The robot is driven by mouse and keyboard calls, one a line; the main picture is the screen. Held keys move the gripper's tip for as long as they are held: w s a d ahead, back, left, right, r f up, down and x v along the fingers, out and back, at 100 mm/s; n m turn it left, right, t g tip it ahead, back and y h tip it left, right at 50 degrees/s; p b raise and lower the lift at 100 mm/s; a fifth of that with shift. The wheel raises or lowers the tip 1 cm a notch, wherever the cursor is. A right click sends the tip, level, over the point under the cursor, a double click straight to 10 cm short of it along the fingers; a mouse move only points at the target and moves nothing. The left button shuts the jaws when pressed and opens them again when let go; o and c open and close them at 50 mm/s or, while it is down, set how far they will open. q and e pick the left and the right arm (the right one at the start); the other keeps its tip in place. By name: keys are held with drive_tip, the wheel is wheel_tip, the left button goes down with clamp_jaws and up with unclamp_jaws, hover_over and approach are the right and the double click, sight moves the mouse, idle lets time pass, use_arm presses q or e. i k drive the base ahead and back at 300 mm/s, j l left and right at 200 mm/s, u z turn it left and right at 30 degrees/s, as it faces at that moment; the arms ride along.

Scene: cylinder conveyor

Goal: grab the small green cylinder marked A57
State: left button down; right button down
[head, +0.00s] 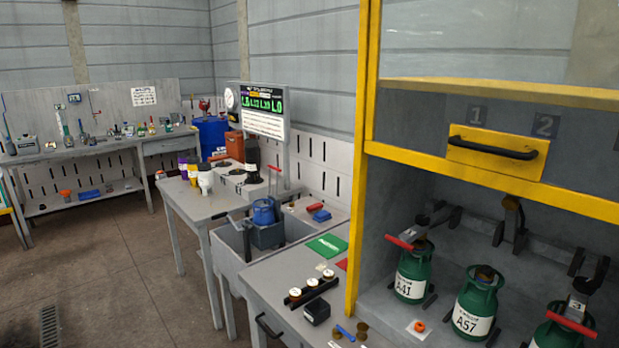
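The small green cylinder marked A57 (475,305) stands upright in the grey cabinet bay at the right, with a white label facing me. A similar green cylinder marked A41 (412,272) stands to its left. A third green cylinder (563,328) is at the lower right, cut off by the picture's edge, its label mostly out of view. Red-handled clamps sit at the tops of the left and right cylinders; none shows closed over A57. Neither of my grippers is in view.
A sink (232,262) and further tables lie beyond. The floor (110,270) at left is clear.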

sight(477, 304)
drive_tip(key=z, duration=0.45)
drive_tip(key=i+j+z, duration=0.2)
drive_tip(key=z, duration=0.15)
drive_tip(key=i+j+z, duration=0.15)
drive_tip(key=j+z, duration=0.2)
drive_tip(key=i+j+z, duration=0.15)
drive_tip(key=z, duration=0.2)
drive_tip(key=j, duration=0.1)
